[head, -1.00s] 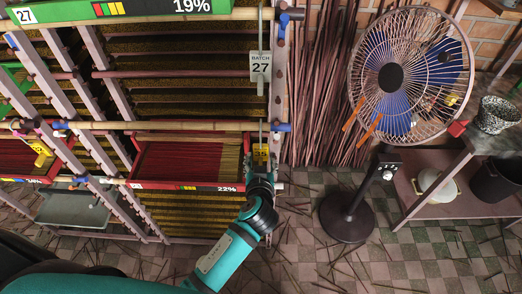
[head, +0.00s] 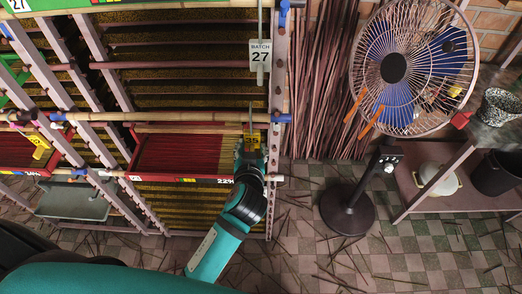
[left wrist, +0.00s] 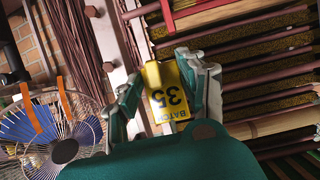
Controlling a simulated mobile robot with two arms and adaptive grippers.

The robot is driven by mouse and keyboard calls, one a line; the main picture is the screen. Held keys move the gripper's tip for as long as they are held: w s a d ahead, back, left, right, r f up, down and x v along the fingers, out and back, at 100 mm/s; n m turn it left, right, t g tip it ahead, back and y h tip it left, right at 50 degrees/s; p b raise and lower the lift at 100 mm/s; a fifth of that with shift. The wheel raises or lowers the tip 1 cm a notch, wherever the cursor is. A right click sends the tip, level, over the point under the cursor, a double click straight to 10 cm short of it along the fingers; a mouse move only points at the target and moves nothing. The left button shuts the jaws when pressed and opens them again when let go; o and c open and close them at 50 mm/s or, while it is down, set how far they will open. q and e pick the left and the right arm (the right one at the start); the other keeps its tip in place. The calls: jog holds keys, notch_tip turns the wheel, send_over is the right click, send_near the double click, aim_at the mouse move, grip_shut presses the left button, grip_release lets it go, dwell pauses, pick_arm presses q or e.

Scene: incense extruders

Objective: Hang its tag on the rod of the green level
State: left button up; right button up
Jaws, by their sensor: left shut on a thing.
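The left wrist view shows the tag (left wrist: 166,92) between the two fingers (left wrist: 164,90). A thin hook rises from the tag in front of a bamboo rod (head: 190,117); I cannot tell whether they touch. The green level's board (head: 50,4) shows at the top edge, mostly cut off. A white tag marked Batch 27 (head: 260,56) hangs below it on the right. My right gripper is not in view.
The rack's right post (head: 277,70) stands close to my left gripper. Another yellow tag (head: 40,147) hangs at the left red level. A standing fan (head: 393,68) and a side table with pots (head: 425,190) are on the right. Incense sticks litter the tiled floor.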

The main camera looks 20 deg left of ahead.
pick_arm(q)
jog(key=shift+s+a+r+p, duration=0.6)
jog(key=shift+s+a+r, duration=1.45)
jog(key=shift+s+a, duration=2.7)
jog(key=s+d, duration=0.2)
jog(key=s, duration=0.6)
jog(key=shift+s+d, duration=0.4)
